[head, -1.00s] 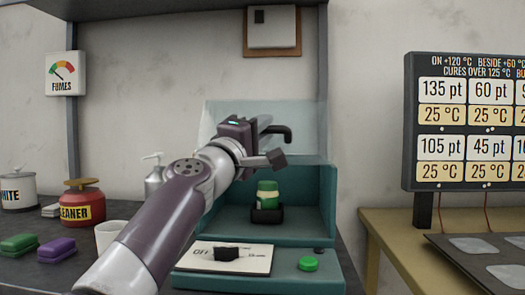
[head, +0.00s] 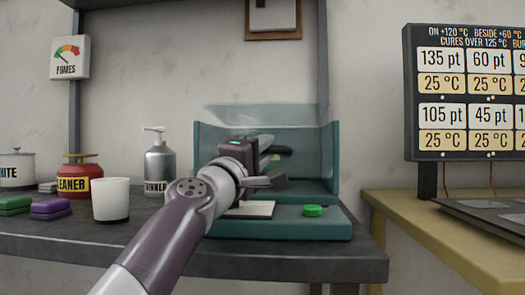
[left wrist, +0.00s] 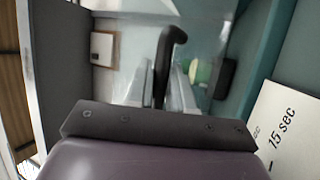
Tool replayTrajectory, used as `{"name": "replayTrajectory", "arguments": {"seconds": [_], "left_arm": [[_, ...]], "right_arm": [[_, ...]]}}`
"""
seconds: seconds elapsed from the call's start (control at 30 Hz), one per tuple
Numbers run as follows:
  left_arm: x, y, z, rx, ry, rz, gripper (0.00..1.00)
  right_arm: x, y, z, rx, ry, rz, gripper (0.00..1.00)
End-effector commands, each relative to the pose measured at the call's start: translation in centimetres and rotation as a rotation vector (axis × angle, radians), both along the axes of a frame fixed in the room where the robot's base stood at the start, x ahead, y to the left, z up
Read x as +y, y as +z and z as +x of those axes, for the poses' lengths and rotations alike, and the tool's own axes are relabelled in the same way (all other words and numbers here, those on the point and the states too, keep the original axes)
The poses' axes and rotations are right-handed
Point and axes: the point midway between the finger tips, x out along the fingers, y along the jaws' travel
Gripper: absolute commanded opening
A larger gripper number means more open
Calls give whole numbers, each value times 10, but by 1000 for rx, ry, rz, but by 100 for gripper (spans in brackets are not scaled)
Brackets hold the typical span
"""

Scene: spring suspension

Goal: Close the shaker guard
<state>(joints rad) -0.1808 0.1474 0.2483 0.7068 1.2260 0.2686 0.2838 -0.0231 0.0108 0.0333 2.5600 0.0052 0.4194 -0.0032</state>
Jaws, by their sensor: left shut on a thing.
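The shaker is a teal box (head: 331,165) with a clear guard (head: 235,115) across its upper part. The guard appears tilted, its top edge rising above the walls. My left gripper (head: 270,161) is in front of the box, shut on the guard's black handle (head: 283,150). The left wrist view shows the dark hooked handle (left wrist: 168,50) between the two fingers (left wrist: 162,88). A green-topped bottle (left wrist: 199,72) in a black holder (left wrist: 225,78) is inside the box, mostly hidden in the head view by my gripper. My right gripper is not in view.
A green button (head: 313,211) and a pale dial plate (head: 250,209) are on the shaker's front. A white cup (head: 111,200), a pump bottle (head: 160,165) and a red cleaner can (head: 79,182) stand to the left. A temperature board (head: 465,95) is at right.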

Motion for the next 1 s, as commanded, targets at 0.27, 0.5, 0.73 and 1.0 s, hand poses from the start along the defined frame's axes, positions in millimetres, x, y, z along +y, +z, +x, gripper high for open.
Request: {"name": "replayTrajectory", "arguments": {"seconds": [0.27, 0.5, 0.73, 1.0], "left_arm": [[0, 0, 0, 1, 1, 0, 0], [0, 0, 0, 0, 1, 0, 42], [3, -3, -5, -2, 1, 0, 42], [24, -25, -49, -3, 2, -1, 42]], "right_arm": [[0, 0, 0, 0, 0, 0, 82], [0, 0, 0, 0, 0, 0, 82], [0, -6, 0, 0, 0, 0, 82], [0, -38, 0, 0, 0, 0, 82]]}}
